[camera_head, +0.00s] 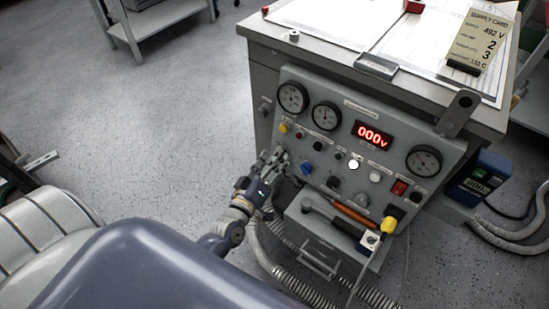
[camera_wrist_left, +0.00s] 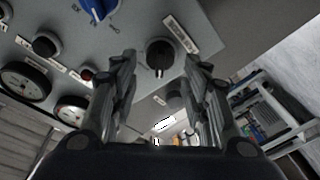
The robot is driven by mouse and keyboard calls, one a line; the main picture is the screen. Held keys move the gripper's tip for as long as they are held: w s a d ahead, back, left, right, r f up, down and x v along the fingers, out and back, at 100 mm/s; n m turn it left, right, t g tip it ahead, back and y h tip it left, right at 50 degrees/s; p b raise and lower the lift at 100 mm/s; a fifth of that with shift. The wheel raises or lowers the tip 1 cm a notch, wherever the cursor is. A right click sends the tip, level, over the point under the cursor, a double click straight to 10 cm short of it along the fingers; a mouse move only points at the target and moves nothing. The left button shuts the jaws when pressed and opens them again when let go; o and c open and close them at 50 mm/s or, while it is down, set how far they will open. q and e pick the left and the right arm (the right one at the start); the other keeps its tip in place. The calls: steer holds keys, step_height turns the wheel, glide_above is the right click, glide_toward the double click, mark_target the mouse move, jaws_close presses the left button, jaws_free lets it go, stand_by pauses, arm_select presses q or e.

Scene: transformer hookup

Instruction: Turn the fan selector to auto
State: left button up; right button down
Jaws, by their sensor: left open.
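The grey control panel (camera_head: 346,165) fronts the cabinet in the head view. My left gripper (camera_head: 275,160) is at its lower left corner. In the left wrist view my left gripper (camera_wrist_left: 160,62) is open, with one finger on each side of a black knob (camera_wrist_left: 160,54) and nothing clasped. The knob has a pointer mark and a label plate (camera_wrist_left: 180,34) beside it, too small to read. I cannot tell whether the fingers touch the knob. In the head view the gripper hides this spot. I cannot confirm from the lettering that this is the fan selector.
A blue knob (camera_head: 306,168) sits just right of my gripper. Gauges (camera_head: 292,97), a red display reading 000 (camera_head: 374,135) and several buttons fill the panel. A drawer box (camera_head: 325,235) and ribbed hoses (camera_head: 268,255) lie below.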

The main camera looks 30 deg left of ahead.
arm_select(q)
steer(key=shift+w, duration=0.65)
arm_select(e)
steer(key=shift+r, duration=0.3)
arm_select(q)
steer(key=c, duration=1)
steer(key=shift+o, duration=0.2)
